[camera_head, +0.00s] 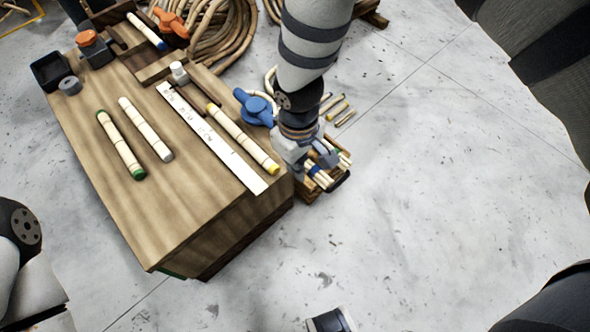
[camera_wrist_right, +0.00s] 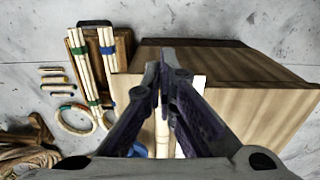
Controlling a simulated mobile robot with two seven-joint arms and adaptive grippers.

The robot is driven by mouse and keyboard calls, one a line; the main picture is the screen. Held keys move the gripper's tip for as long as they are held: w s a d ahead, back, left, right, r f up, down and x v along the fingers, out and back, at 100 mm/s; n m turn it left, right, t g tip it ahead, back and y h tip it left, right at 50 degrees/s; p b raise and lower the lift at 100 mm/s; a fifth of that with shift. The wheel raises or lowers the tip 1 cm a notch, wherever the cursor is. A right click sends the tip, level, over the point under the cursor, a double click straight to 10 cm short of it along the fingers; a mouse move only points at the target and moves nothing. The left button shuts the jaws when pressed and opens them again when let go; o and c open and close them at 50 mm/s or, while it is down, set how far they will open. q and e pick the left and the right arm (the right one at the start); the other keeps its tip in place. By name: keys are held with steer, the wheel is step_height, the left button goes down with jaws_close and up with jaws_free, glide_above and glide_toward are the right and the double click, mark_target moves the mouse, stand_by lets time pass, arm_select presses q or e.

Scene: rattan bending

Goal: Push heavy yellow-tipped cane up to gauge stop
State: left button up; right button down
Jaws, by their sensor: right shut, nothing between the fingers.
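The yellow-tipped cane (camera_head: 240,137) lies on the wooden bench (camera_head: 190,215), along the right side of a white marked gauge strip (camera_head: 215,143). Both its ends are yellow. A dark brown bar with a white-topped peg (camera_head: 178,70) stands by the strip's far end; I cannot tell for sure that it is the stop. My right gripper (camera_head: 322,160) is shut and empty, past the bench's right edge and apart from the cane. In the right wrist view its closed fingers (camera_wrist_right: 161,72) partly hide a pale cane (camera_wrist_right: 163,138). My left gripper is out of view.
A green-tipped cane (camera_head: 120,145) and a grey-tipped cane (camera_head: 146,129) lie left of the strip. A blue clamp (camera_head: 254,106) sits at the bench's right edge. A crate of canes (camera_wrist_right: 123,48) stands on the floor beside the bench. Floor to the right is clear.

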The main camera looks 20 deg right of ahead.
mark_target(285, 173)
step_height(285, 173, down, 9)
steer(key=b, duration=0.2)
steer(key=w, duration=0.1)
steer(key=w+a, duration=0.1)
steer(key=w, duration=0.1)
steer(key=shift+w+a+r+b, duration=0.15)
steer(key=shift+w+a+b, duration=0.1)
steer(key=shift+w+b, duration=0.1)
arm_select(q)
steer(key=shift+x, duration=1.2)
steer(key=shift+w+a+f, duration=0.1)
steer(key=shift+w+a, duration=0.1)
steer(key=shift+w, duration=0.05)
arm_select(e)
steer(key=shift+d, duration=0.1)
